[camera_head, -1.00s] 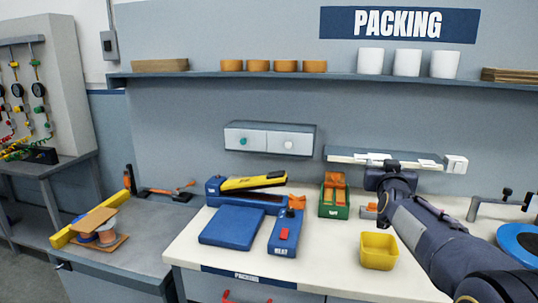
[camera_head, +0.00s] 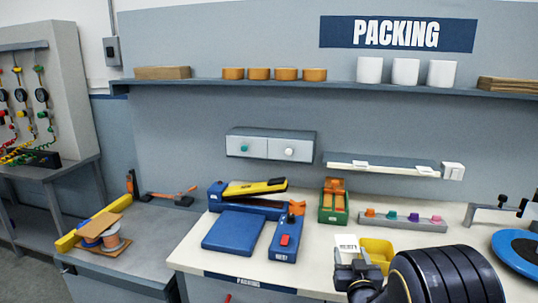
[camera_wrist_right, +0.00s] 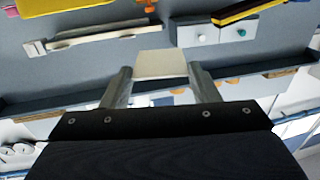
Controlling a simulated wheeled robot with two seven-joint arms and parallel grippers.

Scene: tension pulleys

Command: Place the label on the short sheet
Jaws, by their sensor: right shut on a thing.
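In the right wrist view the label (camera_wrist_right: 161,65) sits between the two finger tips (camera_wrist_right: 161,76) as a blank pale card. Two more white cards lie on the narrow wall shelf (camera_head: 380,170). I cannot tell which thing is the short sheet. My left gripper is not in view.
A yellow bin (camera_head: 379,253) is partly hidden behind my right gripper. A blue pad (camera_head: 234,231), a blue sealer (camera_head: 287,238), a green box (camera_head: 334,206) and a grey peg rack (camera_head: 404,219) stand on the white bench. The bench front left of my arm is clear.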

